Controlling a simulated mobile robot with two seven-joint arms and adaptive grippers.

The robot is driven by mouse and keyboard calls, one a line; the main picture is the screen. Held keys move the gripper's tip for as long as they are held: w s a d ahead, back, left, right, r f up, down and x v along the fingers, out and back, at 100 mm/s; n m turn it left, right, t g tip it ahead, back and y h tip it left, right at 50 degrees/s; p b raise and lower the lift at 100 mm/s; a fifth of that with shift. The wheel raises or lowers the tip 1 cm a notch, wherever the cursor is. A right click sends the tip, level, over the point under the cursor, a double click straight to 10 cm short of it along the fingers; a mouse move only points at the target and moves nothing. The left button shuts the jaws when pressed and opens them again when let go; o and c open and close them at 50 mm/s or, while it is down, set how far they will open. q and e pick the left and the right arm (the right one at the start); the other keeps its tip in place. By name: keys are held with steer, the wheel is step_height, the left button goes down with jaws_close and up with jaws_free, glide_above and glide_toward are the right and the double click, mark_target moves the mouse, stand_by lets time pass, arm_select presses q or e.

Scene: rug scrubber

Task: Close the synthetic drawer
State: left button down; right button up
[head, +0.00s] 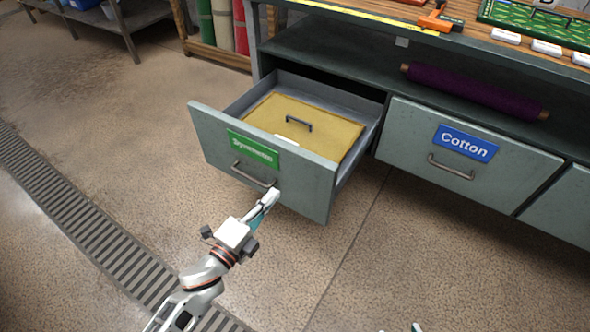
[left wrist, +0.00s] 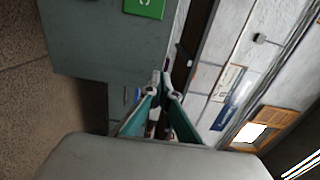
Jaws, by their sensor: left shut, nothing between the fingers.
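The synthetic drawer (head: 210,134) is pulled out from the workbench, with a green label (head: 252,150) and a dark bar handle (head: 253,175) on its grey-green front. Inside it lies a yellow-brown panel with a small dark handle (head: 292,122). My left gripper (head: 272,196) is shut and empty at the drawer front, just below the right part of the handle; I cannot tell whether it touches. In the left wrist view the shut fingers (left wrist: 159,82) show beside the drawer front (left wrist: 85,45) and its green label. My right gripper is not clearly in view; only a small white piece shows at the bottom edge.
The cotton drawer (head: 500,165) with a blue label is shut to the right. A purple roll (head: 475,92) lies on the shelf above it. A floor grate (head: 75,225) runs along the left. The floor in front of the drawers is clear.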

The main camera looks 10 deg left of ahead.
arm_select(q)
glide_toward(302, 160)
steer(key=x, duration=0.3)
steer(key=b+x, duration=0.1)
steer(key=x, duration=0.2)
steer(key=shift+f, duration=0.2)
steer(key=shift+w+d, duration=0.1)
steer(key=shift+w, duration=0.15)
steer(key=shift+w+r, duration=0.1)
steer(key=shift+w, duration=0.05)
arm_select(e)
steer(key=shift+w+a+r+m+t+y, duration=0.15)
steer(key=shift+w+a+r, duration=0.1)
steer(key=shift+a, duration=0.15)
steer(key=shift+w+a+r+m+t+y, duration=0.15)
steer(key=shift+a+r, duration=0.1)
steer(key=shift+a, duration=0.1)
steer(key=shift+d+f, duration=0.1)
